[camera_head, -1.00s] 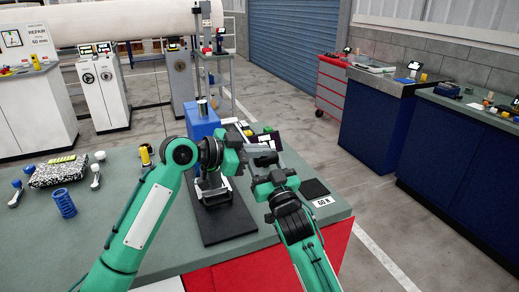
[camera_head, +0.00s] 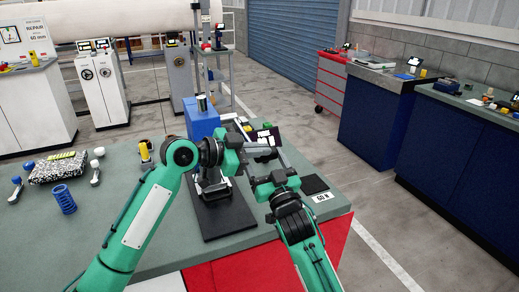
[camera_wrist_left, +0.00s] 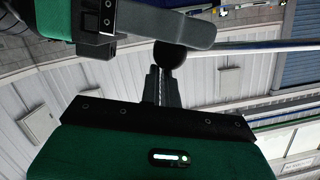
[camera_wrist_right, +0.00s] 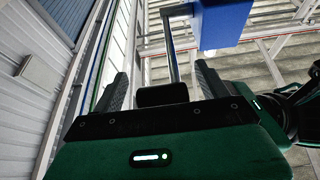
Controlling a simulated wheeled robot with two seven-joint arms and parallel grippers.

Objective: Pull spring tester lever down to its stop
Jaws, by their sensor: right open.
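The spring tester stands at the table's front, with a blue block (camera_head: 200,117) and a black base plate (camera_head: 222,213). Its lever shows as a thin metal rod (camera_wrist_left: 255,47) ending in a dark round knob (camera_wrist_left: 168,57) in the left wrist view. My right gripper (camera_head: 268,160) is open; in the right wrist view its fingers (camera_wrist_right: 163,85) stand apart on either side of the lever's dark end. My left gripper (camera_head: 258,152) comes in from the left beside it. Its fingers (camera_wrist_left: 160,80) look shut, tips close to the knob; contact is unclear. My arms hide much of the tester.
A small display (camera_head: 268,137) stands behind my grippers. A black pad (camera_head: 314,185) and a "60 N" label (camera_head: 323,197) lie at the right table corner. A blue spring (camera_head: 64,198) and a speckled block (camera_head: 58,168) stand at the left.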

